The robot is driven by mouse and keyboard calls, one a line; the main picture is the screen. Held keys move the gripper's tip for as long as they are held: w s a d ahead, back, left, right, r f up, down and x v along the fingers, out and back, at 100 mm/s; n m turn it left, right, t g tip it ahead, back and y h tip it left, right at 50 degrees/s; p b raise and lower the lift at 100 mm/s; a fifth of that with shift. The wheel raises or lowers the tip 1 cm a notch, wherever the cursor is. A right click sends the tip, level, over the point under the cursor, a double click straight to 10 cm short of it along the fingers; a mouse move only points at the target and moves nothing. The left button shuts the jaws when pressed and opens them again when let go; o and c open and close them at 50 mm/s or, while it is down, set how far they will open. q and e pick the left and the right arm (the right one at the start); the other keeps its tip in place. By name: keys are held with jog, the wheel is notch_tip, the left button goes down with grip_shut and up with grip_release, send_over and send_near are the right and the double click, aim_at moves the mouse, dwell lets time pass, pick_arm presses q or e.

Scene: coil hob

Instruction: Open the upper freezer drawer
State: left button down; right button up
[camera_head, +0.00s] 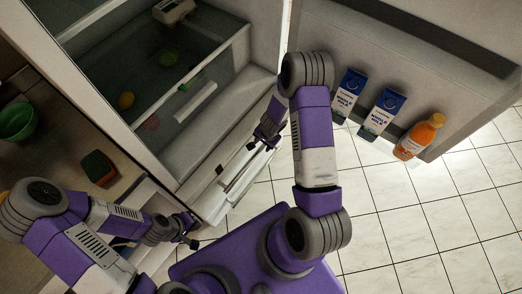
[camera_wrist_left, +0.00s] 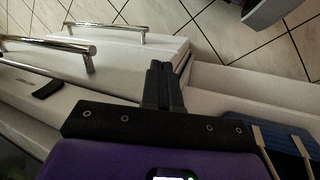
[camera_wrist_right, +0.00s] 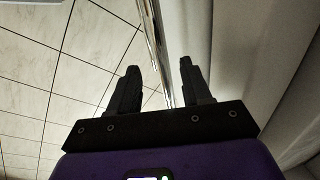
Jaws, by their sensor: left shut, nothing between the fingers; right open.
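The white freezer drawers (camera_head: 212,204) are below the open fridge compartment in the head view. The left wrist view shows two chrome bar handles, a nearer one (camera_wrist_left: 45,45) and a farther one (camera_wrist_left: 105,28). I cannot tell how far the upper drawer stands out. My right gripper (camera_head: 264,146) is open by the drawer fronts. In the right wrist view a chrome bar (camera_wrist_right: 154,45) runs between its fingers (camera_wrist_right: 158,80); contact is unclear. My left gripper (camera_head: 192,242) is shut and empty, left of the drawers; its closed fingers show in the left wrist view (camera_wrist_left: 162,85).
The open fridge door on the right holds two milk cartons (camera_head: 348,95) (camera_head: 381,112) and an orange juice bottle (camera_head: 418,137). A counter at left bears a green bowl (camera_head: 17,121) and a sponge (camera_head: 98,167). Tiled floor (camera_head: 420,220) lies clear at right.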

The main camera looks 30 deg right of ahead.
aim_at(260, 149)
jog(key=f, duration=0.2)
jog(key=f+b, duration=0.1)
jog(key=f, duration=0.1)
jog(key=w+f+b, duration=0.1)
jog(key=f, duration=0.1)
jog(key=shift+a, duration=0.25)
jog(key=shift+c, duration=0.4)
grip_shut()
